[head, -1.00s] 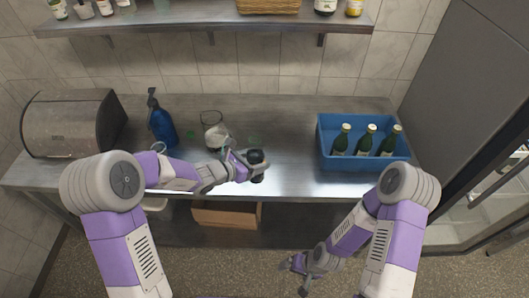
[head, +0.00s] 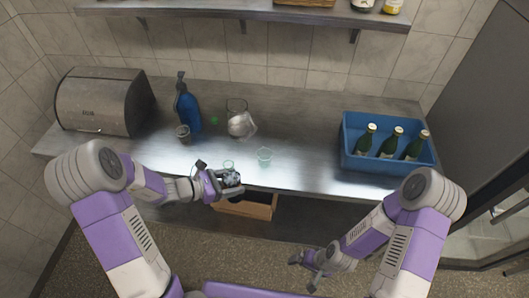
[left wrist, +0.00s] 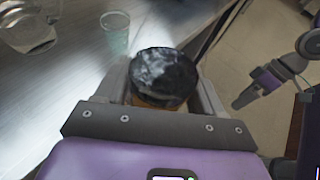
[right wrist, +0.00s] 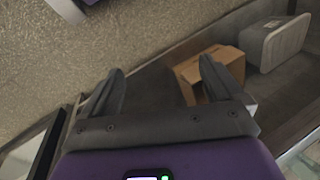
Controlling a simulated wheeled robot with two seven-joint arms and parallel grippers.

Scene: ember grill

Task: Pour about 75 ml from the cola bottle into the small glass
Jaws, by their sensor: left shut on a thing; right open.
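My left gripper (head: 230,182) is shut on a dark thing at the counter's front edge. In the left wrist view it has a round black top (left wrist: 165,75) and an amber-brown side. Mostly the top shows, so I cannot tell whether this is the cola bottle. My right gripper (right wrist: 160,90) is open and empty, low in front of the counter.
A clear glass vessel (head: 238,124), a blue bottle (head: 187,106) and a small grey cup (head: 183,134) stand further back. A blue crate (head: 362,165) with green bottles is at right, a metal bread box (head: 103,102) at left. A cardboard box (right wrist: 210,75) lies below.

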